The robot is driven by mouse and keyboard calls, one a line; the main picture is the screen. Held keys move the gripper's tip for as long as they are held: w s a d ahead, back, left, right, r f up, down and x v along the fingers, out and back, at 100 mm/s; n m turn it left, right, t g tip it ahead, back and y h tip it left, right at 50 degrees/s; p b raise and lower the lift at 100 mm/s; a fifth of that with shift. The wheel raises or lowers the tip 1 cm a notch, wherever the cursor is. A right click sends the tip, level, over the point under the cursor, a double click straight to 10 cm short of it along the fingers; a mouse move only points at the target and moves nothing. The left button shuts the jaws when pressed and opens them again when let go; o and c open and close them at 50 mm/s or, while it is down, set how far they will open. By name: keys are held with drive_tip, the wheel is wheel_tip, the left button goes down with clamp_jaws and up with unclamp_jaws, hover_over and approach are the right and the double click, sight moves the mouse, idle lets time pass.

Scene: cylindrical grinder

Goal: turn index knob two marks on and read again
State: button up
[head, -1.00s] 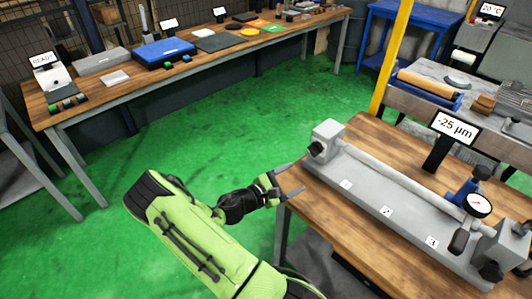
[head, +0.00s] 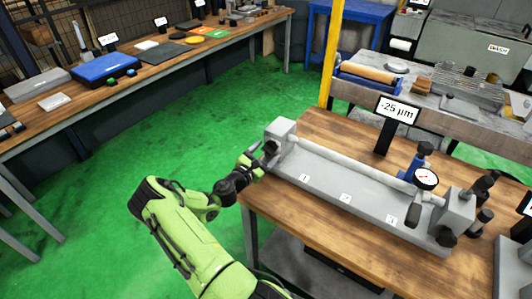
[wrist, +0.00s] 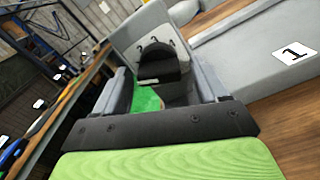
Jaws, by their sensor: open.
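The black index knob (head: 270,148) is on the left end block (head: 283,132) of a grey bench fixture (head: 330,185). In the wrist view the knob (wrist: 160,62) lies between the two grey fingers of my gripper (wrist: 163,88), with small marks on the block face above it. My gripper (head: 257,162) is open around the knob; whether the fingers touch it I cannot tell. A dial gauge (head: 427,180) stands near the fixture's right end. The display (head: 397,110) behind reads -25 µm.
The fixture stands on a wooden table (head: 290,212) and carries a long grey bar and numbered labels. A yellow post (head: 331,55) and a grey bench stand behind. A long workbench (head: 135,72) runs along the left; green floor between is clear.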

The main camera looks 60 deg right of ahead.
drive_tip(key=shift+d, duration=0.3)
drive_tip(key=shift+c, duration=0.5)
drive_tip(key=c, duration=0.9)
